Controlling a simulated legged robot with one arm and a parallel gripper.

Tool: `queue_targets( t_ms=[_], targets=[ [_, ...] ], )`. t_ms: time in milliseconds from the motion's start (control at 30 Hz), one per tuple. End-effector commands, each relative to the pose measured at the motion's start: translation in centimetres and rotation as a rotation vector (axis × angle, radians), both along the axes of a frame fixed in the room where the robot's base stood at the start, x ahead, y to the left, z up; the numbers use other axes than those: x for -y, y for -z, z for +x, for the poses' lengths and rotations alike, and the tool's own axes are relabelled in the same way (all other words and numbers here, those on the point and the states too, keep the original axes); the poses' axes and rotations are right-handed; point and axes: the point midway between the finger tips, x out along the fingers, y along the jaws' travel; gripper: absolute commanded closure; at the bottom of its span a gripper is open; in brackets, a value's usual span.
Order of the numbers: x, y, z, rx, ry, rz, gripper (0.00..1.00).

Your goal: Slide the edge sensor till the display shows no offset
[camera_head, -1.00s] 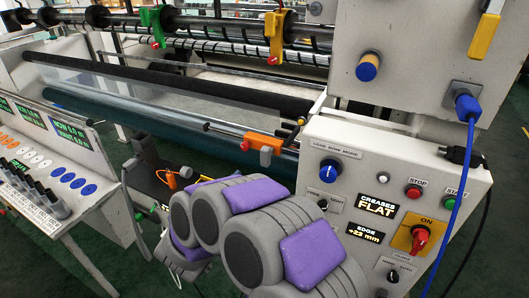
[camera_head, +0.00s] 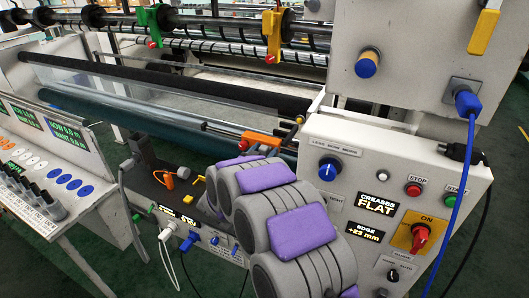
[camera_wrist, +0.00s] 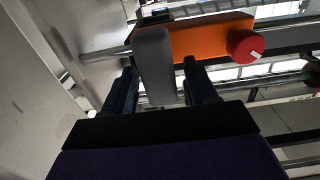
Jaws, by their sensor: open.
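The edge sensor is an orange block (camera_head: 262,139) with a red knob, on a rail across the machine's front. In the wrist view the orange block (camera_wrist: 215,36) is close ahead, with its red knob (camera_wrist: 246,46) at right and an upright grey tab (camera_wrist: 153,65) at its left. My gripper (camera_wrist: 160,78) is open, its two dark fingers on either side of the tab; I cannot tell whether either touches it. The edge display (camera_head: 366,233) reads +23 mm.
Above it, a display (camera_head: 376,204) reads CREASES FLAT. The white control panel (camera_head: 320,128) with a blue knob (camera_head: 329,169) stands right of the sensor. A dark roller (camera_head: 150,80) runs behind. A low unit with cables (camera_head: 190,235) and a button console (camera_head: 50,170) stand left.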

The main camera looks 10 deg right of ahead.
Motion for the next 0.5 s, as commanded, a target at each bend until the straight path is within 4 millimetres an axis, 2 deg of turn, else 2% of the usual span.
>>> queue_targets(
  t_ms=[267, 500],
  targets=[
    [0.14, -0.08, 0.14, 0.001, 0.0, 0.0, 0.43],
    [0.4, -0.09, 0.14, 0.001, 0.001, 0.002, 0.65]
  ],
)
